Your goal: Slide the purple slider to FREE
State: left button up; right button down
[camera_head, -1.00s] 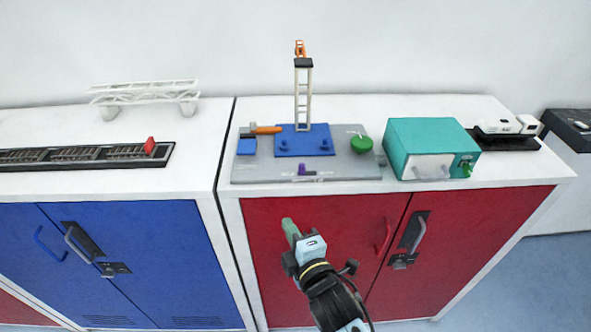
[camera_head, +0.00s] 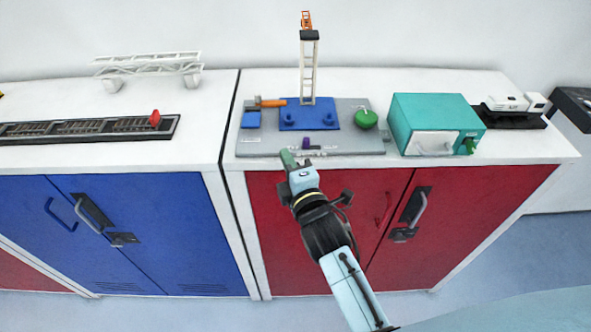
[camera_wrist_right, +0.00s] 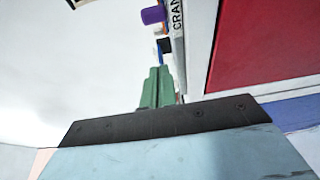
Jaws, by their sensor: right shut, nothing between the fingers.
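The purple slider (camera_head: 306,142) is a small knob near the front edge of the grey panel (camera_head: 355,144). It also shows in the right wrist view (camera_wrist_right: 152,15), beyond my fingertips. White lettering by it is too small to read in the head view. My right gripper (camera_head: 288,158) has green fingers that are shut and empty. It is at the panel's front edge, left of the slider and nearer to me, apart from it. The green fingers also show in the right wrist view (camera_wrist_right: 158,82). My left gripper is not in view.
On the panel stand a blue plate (camera_head: 295,125) with a white tower (camera_head: 308,75), a green knob (camera_head: 366,119) and an orange-handled lever (camera_head: 272,103). A teal box (camera_head: 440,112) stands to the right. A rail track (camera_head: 80,131) lies on the left cabinet.

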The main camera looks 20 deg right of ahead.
aim_at(300, 148)
jog(key=w, duration=0.3)
jog(key=shift+w+a+r, duration=0.1)
jog(key=shift+w, duration=0.25)
jog(key=d, duration=0.1)
jog(key=d+p, duration=0.1)
jog(key=d, duration=0.1)
jog(key=shift+s, duration=0.25)
jog(key=shift+s+d+p, duration=0.15)
jog(key=shift+d+p, duration=0.2)
jog(key=shift+d, duration=0.1)
